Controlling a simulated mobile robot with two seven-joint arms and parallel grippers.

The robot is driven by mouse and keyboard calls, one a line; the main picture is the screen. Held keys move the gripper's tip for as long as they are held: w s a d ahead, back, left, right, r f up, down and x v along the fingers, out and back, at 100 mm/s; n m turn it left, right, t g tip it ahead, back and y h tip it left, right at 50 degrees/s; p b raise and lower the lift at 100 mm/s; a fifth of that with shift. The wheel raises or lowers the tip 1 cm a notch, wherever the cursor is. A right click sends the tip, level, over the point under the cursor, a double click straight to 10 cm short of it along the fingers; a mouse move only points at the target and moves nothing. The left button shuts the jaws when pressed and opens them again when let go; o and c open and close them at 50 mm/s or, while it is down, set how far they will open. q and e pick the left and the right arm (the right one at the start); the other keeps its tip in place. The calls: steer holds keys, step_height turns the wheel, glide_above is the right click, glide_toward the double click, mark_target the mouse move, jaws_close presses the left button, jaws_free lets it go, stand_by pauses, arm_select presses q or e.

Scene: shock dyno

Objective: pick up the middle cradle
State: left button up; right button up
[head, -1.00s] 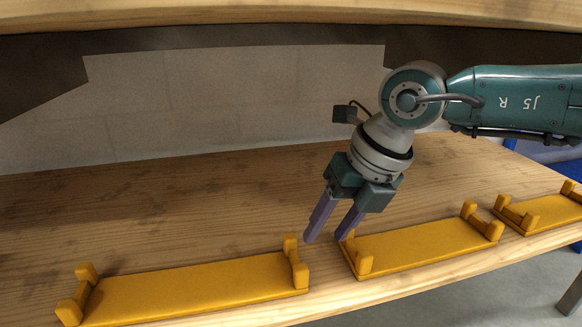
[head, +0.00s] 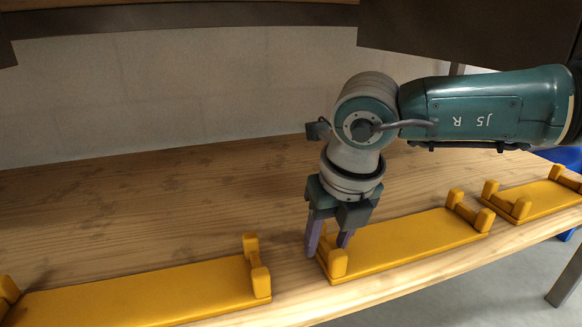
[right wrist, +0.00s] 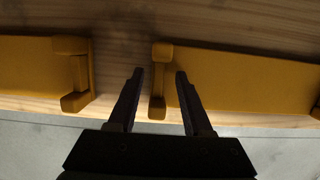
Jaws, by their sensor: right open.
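Three yellow cradles lie in a row along the front of the wooden bench. The middle cradle (head: 405,242) is a flat plate with raised blocks at each end. My right gripper (head: 328,246) is open and points down at its left end, with one finger left of the end blocks and the other at the blocks. In the right wrist view, the end wall of the middle cradle (right wrist: 158,80) shows between the two fingers (right wrist: 158,74). Whether the fingers touch it I cannot tell. My left gripper is not in view.
The left cradle (head: 150,296) lies left of my right gripper, with a narrow gap of bare wood between. The right cradle (head: 540,201) is close beyond the middle one. The bench (head: 160,205) is clear behind them. A shelf overhangs at the top.

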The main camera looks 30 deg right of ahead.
steer(key=shift+s+a, duration=0.25)
steer(key=shift+c, duration=1.3)
steer(key=shift+w+d, duration=0.15)
steer(key=shift+d, duration=0.05)
steer(key=c, duration=0.4)
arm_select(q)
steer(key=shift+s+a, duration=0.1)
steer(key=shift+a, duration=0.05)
arm_select(e)
jaws_close()
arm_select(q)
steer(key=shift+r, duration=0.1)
arm_select(e)
steer(key=shift+r, duration=0.1)
